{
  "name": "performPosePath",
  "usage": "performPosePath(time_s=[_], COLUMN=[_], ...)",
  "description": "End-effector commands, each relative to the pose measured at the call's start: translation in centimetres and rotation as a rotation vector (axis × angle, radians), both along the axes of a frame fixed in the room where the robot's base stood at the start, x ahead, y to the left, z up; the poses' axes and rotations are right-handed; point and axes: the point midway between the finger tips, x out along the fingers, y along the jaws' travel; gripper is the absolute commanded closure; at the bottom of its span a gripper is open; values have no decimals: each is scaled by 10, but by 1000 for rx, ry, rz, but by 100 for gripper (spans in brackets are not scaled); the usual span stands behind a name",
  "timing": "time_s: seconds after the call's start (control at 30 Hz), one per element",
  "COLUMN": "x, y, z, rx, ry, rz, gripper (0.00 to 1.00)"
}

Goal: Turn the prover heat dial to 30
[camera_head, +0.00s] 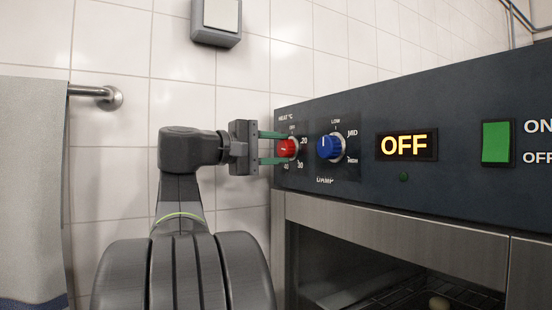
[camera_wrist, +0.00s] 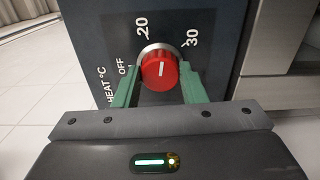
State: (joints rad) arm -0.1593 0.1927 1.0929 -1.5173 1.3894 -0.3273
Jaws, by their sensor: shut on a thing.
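The red heat dial (camera_head: 287,149) is at the left end of the prover's dark panel (camera_head: 370,185). In the wrist view the red dial (camera_wrist: 159,70) has a white line that points up, between the printed 20 and 30; OFF is to its left. My gripper (camera_head: 284,148) reaches the dial from the left in the head view. Its green fingers are shut on the dial, one on either side, as the wrist view of the gripper (camera_wrist: 160,82) also shows. The fingers hide parts of the dial's sides.
A blue dial (camera_head: 328,147) marked LOW, MID and HIGH sits just right of the red one. Further right are a lit display (camera_head: 406,145) reading OFF and a green switch (camera_head: 497,142). A towel (camera_head: 30,190) hangs at the left from a rail (camera_head: 95,94).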

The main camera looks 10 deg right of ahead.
Motion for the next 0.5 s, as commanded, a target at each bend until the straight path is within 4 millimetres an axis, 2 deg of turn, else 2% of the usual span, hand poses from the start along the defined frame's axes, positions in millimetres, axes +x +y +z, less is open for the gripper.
performPosePath(time_s=[0.03, 0.5], x=[0, 1], y=[0, 0], z=[-4, -5], rx=[16, 160], ry=[-40, -435], rz=[-1, -1], gripper=[85, 85])
